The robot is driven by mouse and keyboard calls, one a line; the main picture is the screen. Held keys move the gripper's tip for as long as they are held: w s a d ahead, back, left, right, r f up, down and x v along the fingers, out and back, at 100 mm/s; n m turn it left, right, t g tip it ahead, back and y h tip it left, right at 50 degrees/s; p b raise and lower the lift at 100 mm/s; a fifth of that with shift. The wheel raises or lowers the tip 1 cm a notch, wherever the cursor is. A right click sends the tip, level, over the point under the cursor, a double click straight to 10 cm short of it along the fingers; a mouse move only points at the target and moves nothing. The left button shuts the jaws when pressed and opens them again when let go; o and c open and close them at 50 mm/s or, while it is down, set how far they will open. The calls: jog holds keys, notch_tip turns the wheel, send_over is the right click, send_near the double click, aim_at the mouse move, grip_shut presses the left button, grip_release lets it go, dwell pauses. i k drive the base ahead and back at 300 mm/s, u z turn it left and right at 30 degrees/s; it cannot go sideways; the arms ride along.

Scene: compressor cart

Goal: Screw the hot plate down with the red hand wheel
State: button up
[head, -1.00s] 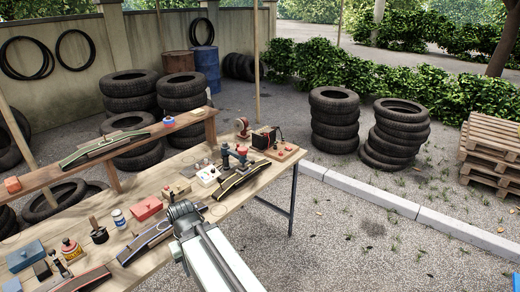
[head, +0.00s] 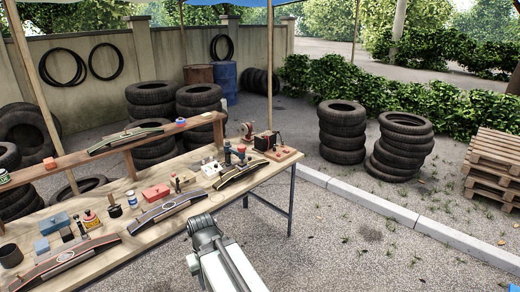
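On the far part of the workbench (head: 150,236), a small upright dark device with red on it (head: 241,151) stands by a dark curved strip (head: 240,175). It may be the hot plate clamp with its hand wheel, but it is too small to tell. A round red piece (head: 247,130) stands behind it. The hot plate itself I cannot pick out with certainty. My arm, grey and white, comes up from the bottom centre beside the bench's front edge. No gripper fingers show, so my gripper is not in view.
More curved strips (head: 168,208), a red box (head: 156,193), a blue box (head: 54,223) and several bottles and tools crowd the bench. A black box on a wooden base (head: 275,148) is at its far end. Tyre stacks (head: 343,135) and pallets (head: 495,165) stand right. Gravel in front is open.

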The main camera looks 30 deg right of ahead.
aim_at(242, 148)
jog(key=u, duration=0.2)
jog(key=i, duration=0.9)
jog(key=z, duration=0.15)
jog(key=k, duration=0.85)
jog(key=u, duration=0.2)
jog(key=i, duration=0.4)
jog(key=z, duration=0.1)
